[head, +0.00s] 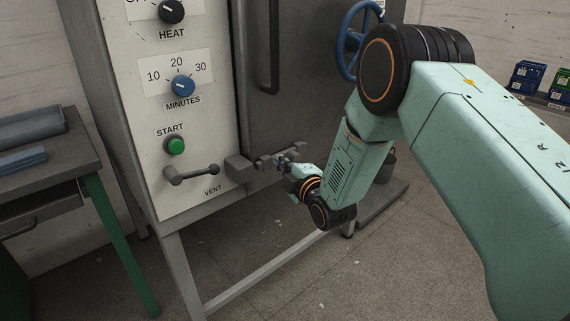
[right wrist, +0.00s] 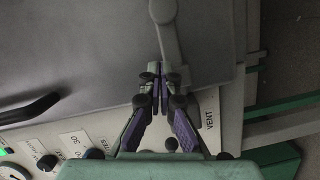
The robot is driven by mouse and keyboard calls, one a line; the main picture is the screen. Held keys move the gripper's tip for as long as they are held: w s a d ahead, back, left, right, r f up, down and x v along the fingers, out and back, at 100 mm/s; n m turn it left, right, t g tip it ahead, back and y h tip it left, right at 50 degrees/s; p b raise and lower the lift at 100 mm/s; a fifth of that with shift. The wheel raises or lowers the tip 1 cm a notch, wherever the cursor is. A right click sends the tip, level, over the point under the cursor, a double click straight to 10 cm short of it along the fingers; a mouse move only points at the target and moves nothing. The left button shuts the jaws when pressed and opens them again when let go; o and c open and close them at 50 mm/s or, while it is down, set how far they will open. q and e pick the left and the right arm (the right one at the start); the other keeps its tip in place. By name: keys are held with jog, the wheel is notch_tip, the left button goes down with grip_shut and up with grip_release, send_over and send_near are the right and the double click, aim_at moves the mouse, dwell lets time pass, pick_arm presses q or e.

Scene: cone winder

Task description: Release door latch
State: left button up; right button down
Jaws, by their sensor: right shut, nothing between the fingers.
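The door latch (head: 240,168) is a grey block with a short bar at the lower left edge of the dark grey cabinet door (head: 312,70). My right gripper (head: 283,161) is at the right end of the latch, small and partly hidden by its own wrist. In the right wrist view a grey latch lever (right wrist: 171,38) runs down from a round hub. My right gripper (right wrist: 159,90) is shut, with its fingertips together by the lever's lower end. Whether they touch it I cannot tell. My left gripper is in neither view.
The control panel (head: 185,120) carries a green start button (head: 175,146), dials and a vent lever (head: 190,175). A dark door handle (head: 270,50) and a blue handwheel (head: 350,40) are above. A bench (head: 60,160) stands at left, and blue and green boxes (head: 528,75) at far right.

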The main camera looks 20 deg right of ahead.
jog(key=s+d+p, duration=0.1)
jog(key=s+p, duration=0.1)
jog(key=s, duration=0.8)
jog(key=shift+r+p, duration=0.35)
jog(key=shift+p, duration=0.05)
jog(key=s+a+f+m+g+h, duration=0.1)
jog(key=s+f+m+g, duration=0.7)
jog(key=s+f+m, duration=0.55)
jog(key=s+a+f+m+g, duration=0.1)
jog(key=s+f+g, duration=0.3)
jog(key=s, duration=0.9)
jog(key=s+f+m+g+h, duration=0.1)
jog(key=s+f+g, duration=0.4)
jog(key=s, duration=0.8)
jog(key=shift+s+a+m, duration=0.2)
jog(key=shift+a+m, duration=0.15)
jog(key=shift+m, duration=0.3)
